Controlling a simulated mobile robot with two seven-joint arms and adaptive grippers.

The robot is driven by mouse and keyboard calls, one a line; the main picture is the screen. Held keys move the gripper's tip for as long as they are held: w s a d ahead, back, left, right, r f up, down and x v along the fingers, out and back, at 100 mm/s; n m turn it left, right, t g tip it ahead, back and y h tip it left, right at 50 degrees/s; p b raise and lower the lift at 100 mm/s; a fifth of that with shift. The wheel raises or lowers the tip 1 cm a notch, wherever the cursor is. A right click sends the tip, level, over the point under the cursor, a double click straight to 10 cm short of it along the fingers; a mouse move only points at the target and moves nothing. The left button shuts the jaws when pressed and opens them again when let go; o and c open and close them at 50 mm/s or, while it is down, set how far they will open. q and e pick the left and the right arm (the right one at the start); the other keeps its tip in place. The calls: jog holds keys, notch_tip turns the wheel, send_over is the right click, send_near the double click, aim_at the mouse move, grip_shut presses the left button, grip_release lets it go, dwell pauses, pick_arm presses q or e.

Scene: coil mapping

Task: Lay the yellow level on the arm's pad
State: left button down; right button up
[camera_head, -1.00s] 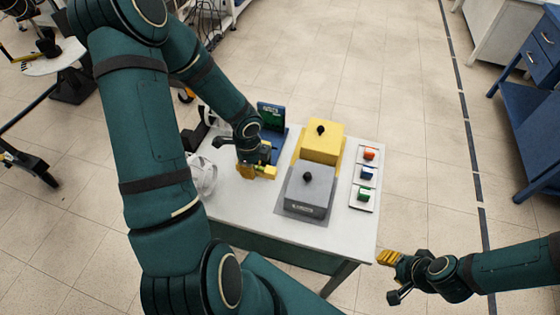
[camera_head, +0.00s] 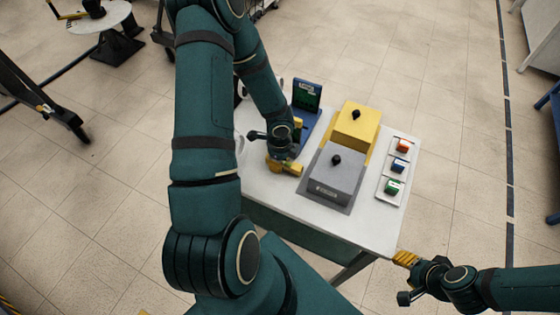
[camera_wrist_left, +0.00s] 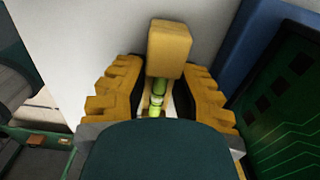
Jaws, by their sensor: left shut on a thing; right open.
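My left gripper (camera_head: 280,162) is low over the front left part of the white table. In the left wrist view its yellow fingers (camera_wrist_left: 160,98) are shut on the yellow level (camera_wrist_left: 170,48). The level's blocky end sticks out past the fingers, and green vials show between them. In the head view a yellow end of the level (camera_head: 293,169) shows beside the gripper; I cannot tell whether it touches the table. The arm's pad is not clearly visible; my left arm covers the table's left side. My right gripper (camera_head: 404,258) is open and empty, off the table's front right corner.
On the white table (camera_head: 280,207) stand a grey box (camera_head: 334,176) and a yellow box (camera_head: 356,128), each with a black knob. A blue stand (camera_head: 306,110) with a green screen is behind the left gripper. A white tray (camera_head: 382,190) at the right holds orange, blue and green blocks.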

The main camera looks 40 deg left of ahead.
pick_arm(q)
jog(key=shift+f, duration=0.1)
jog(key=shift+f, duration=0.1)
jog(key=c, duration=0.9)
grip_release()
jog(key=shift+o, duration=0.2)
